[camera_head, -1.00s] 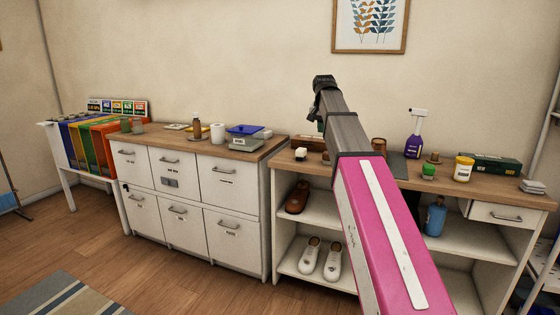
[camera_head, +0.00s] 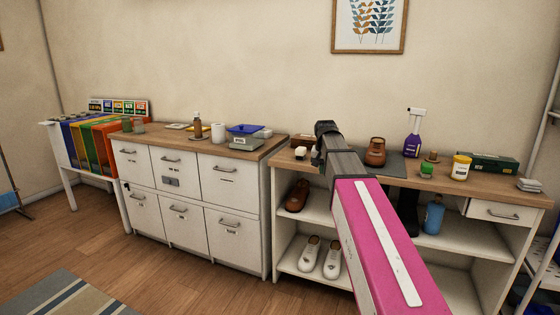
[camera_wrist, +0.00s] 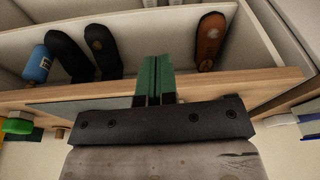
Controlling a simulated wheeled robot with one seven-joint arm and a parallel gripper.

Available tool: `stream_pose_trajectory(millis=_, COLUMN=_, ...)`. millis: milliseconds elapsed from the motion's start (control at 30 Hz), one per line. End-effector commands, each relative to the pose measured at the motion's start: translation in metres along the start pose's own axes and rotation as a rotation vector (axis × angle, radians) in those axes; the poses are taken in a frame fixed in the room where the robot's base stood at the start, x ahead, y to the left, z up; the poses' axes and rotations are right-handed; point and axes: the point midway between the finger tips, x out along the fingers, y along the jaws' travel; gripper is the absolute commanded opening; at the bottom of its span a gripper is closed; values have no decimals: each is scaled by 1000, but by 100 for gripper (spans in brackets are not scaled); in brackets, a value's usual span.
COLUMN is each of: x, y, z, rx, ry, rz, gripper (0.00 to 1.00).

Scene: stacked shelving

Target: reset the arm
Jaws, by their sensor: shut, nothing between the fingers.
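My arm, magenta and grey, rises from the bottom right of the head view and ends in front of the shoe bench. Its dark end is at the level of the bench top, and the fingers are not clearly seen there. In the wrist view my gripper (camera_wrist: 155,78) shows two green fingers pressed together with nothing between them. They lie across the wooden edge (camera_wrist: 255,88) of the bench top in the picture, with the open shelf beyond. I cannot tell the distance to the edge.
Below are white shoes (camera_head: 321,256), a brown shoe (camera_wrist: 210,40), dark boots (camera_wrist: 103,50) and a blue bottle (camera_wrist: 38,65). A white cabinet (camera_head: 190,190) stands left.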

Motion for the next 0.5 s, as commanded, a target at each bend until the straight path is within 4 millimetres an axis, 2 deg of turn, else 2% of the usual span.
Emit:
stream_pose_trajectory(millis=33, x=22, y=6, z=19, rx=-13, ry=-14, rz=3, gripper=0)
stream_pose_trajectory(millis=100, x=48, y=12, z=36, rx=-34, ry=-27, rz=4, gripper=0)
stream_pose_trajectory(millis=300, x=113, y=28, z=87, rx=-91, ry=-65, rz=6, gripper=0)
stream_pose_trajectory(millis=500, x=169, y=46, z=144, rx=-146, ry=-104, rz=6, gripper=0)
